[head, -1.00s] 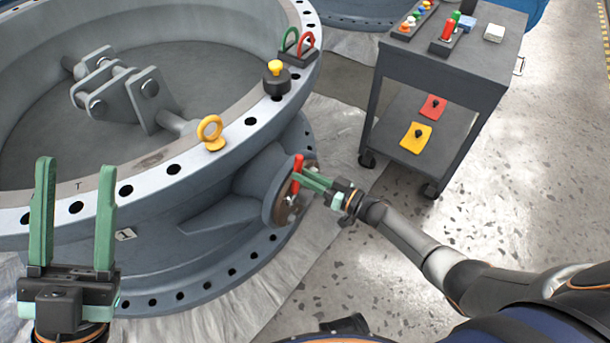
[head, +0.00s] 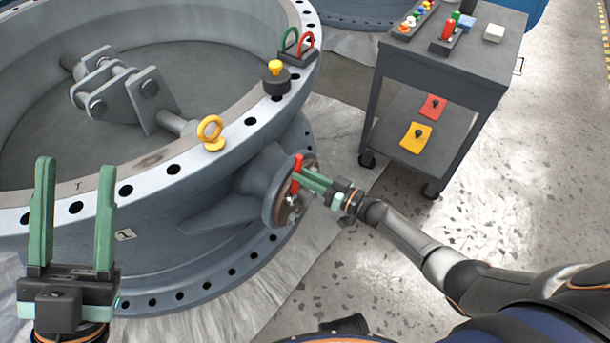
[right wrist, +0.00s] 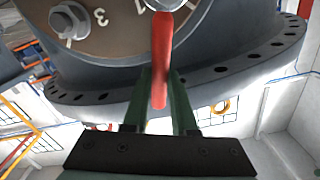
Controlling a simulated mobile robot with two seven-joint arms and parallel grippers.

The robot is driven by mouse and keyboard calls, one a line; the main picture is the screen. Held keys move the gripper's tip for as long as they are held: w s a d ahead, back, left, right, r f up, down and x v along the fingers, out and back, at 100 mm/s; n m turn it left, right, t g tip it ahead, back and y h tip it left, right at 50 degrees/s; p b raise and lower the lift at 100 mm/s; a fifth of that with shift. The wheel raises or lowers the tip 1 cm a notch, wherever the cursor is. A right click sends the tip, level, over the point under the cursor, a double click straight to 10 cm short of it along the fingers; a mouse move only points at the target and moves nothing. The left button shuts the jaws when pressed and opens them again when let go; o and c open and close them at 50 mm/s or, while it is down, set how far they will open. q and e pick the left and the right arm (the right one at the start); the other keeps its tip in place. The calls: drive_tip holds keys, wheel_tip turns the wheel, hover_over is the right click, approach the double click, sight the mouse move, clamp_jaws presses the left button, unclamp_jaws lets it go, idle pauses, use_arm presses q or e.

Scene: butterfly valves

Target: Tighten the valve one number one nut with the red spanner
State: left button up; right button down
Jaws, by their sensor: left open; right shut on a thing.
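The valve marked 1 (head: 126,235) is a big grey ring body with a round side flange (head: 278,200). In the right wrist view the flange face (right wrist: 110,35) carries the numbers 3 and 1, with a nut (right wrist: 69,20) beside the 3. The red spanner (head: 297,172) is at the flange; its handle (right wrist: 161,60) hangs down from the top of the right wrist view, next to the 1. The number one nut is mostly hidden behind the spanner head. My right gripper (head: 304,180) is shut on the spanner handle. My left gripper (head: 76,185) is open and empty before the valve.
A yellow eye bolt (head: 211,133), a black block with a yellow knob (head: 275,78) and a holder with green and red rings (head: 298,52) sit on the valve rim. A dark cart (head: 440,75) with coloured parts stands behind right. The floor (head: 500,200) at right is clear.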

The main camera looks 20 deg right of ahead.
use_arm(q)
drive_tip(key=shift+r, duration=0.1)
drive_tip(key=shift+r+p, duration=0.65)
drive_tip(key=shift+p, duration=0.05)
use_arm(e)
drive_tip(key=v, duration=0.3)
drive_tip(key=shift+s+d, duration=0.15)
use_arm(q)
drive_tip(key=shift+f, duration=0.1)
drive_tip(key=w+a+f+n+g+y, duration=0.1)
drive_tip(key=w+f+n+y, duration=0.4)
drive_tip(key=f, duration=0.4)
drive_tip(key=shift+w+f+y+p, duration=0.25)
drive_tip(key=shift+w+y+p, duration=0.05)
drive_tip(key=shift+y, duration=0.5)
use_arm(e)
drive_tip(key=s+a+n, duration=0.4)
drive_tip(key=a+n, duration=0.1)
drive_tip(key=n, duration=0.3)
drive_tip(key=shift+a, duration=0.1)
